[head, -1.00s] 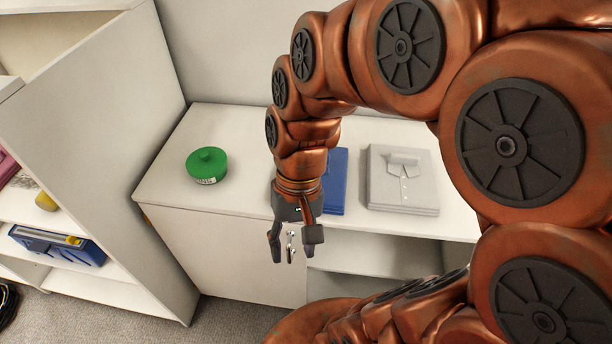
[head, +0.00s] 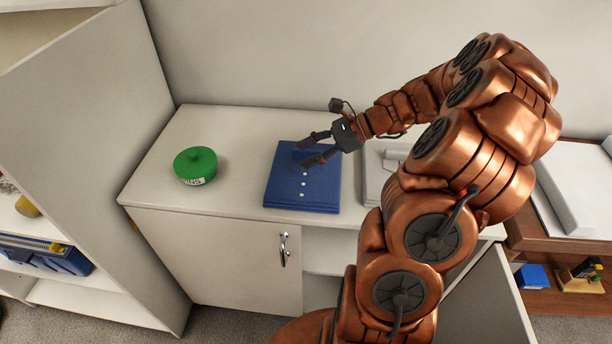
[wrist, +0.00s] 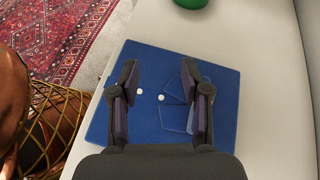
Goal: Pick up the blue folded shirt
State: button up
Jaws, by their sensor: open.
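The blue folded shirt (head: 300,188) lies flat on top of the white cabinet in the head view, with white buttons down its middle. It also fills the middle of the wrist view (wrist: 150,110). My gripper (head: 303,154) is open and empty, with its fingers over the back part of the shirt, reaching in from the right. In the wrist view the two fingers of my gripper (wrist: 166,78) are spread apart above the shirt. I cannot tell whether the fingertips touch the cloth.
A green lidded container (head: 195,166) stands left of the shirt on the white cabinet top (head: 235,130). A grey folded shirt (head: 375,165) lies to the right, partly hidden by my arm. A tall white shelf (head: 95,130) stands at the left. A patterned rug (wrist: 70,30) shows in the wrist view.

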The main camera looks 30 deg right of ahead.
aim_at(310, 151)
jog(key=d+f+m+t, duration=0.1)
jog(key=d, duration=0.1)
jog(key=d+f+m+t, duration=0.1)
jog(key=d, duration=0.2)
jog(key=d+m+t, duration=0.1)
jog(key=d+m, duration=0.1)
jog(key=d, duration=0.1)
jog(key=shift+w+f+h, duration=0.15)
jog(key=shift+f+h, duration=0.15)
jog(key=shift+f, duration=0.1)
jog(key=shift+w+d+p+x, duration=0.1)
jog(key=shift+p+x, duration=0.1)
jog(key=shift+x, duration=1.7)
jog(key=shift+w+d+p+x, duration=0.1)
jog(key=shift+w+p+x, duration=0.1)
jog(key=shift+x, duration=1.75)
jog(key=shift+s+d, duration=0.1)
jog(key=shift+d, duration=0.05)
grip_shut()
